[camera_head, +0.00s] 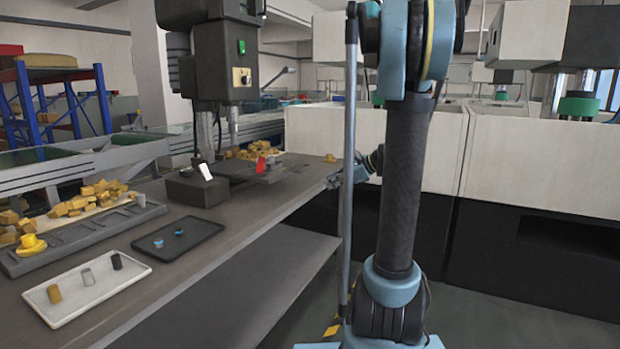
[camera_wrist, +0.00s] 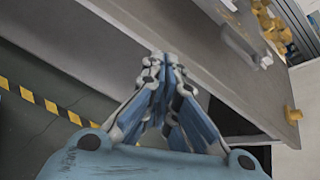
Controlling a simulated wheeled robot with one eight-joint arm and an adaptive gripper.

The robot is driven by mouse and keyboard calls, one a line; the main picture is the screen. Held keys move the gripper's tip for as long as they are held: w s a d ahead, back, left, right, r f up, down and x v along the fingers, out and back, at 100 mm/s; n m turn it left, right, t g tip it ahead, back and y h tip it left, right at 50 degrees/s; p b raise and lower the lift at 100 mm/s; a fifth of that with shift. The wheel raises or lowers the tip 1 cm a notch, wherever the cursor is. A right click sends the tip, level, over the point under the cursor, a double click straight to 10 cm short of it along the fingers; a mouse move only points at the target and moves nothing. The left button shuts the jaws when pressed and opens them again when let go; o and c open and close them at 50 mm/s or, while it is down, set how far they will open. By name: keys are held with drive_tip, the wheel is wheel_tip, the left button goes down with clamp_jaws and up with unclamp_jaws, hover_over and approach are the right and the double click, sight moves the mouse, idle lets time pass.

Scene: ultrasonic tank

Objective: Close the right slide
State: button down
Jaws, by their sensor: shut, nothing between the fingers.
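White-fronted tank units (camera_head: 545,165) stand behind my arm at the right, with dark lower panels. I cannot tell which part is the right slide, or whether it is open or shut. My gripper (camera_head: 334,181) is beside the far right end of the grey workbench (camera_head: 262,212), in front of a white tank front (camera_head: 318,130). In the wrist view my gripper (camera_wrist: 165,62) has its fingers together and empty, with the fingertips near the bench edge. My arm covers part of the tank fronts in the head view.
A drill-like machine (camera_head: 222,60) stands on the bench. A white tray (camera_head: 85,288), a black tray (camera_head: 178,240) and yellow blocks (camera_head: 88,197) lie nearer. Yellow-black tape (camera_wrist: 38,99) marks the floor. Open floor lies below the bench's right edge.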

drive_tip(key=w+d+r+m+t+y, duration=0.2)
drive_tip(key=w+d+m, duration=0.3)
drive_tip(key=w, duration=0.4)
drive_tip(key=x, duration=1.4)
drive_tip(key=shift+a, duration=0.25)
drive_tip(key=shift+s, duration=0.1)
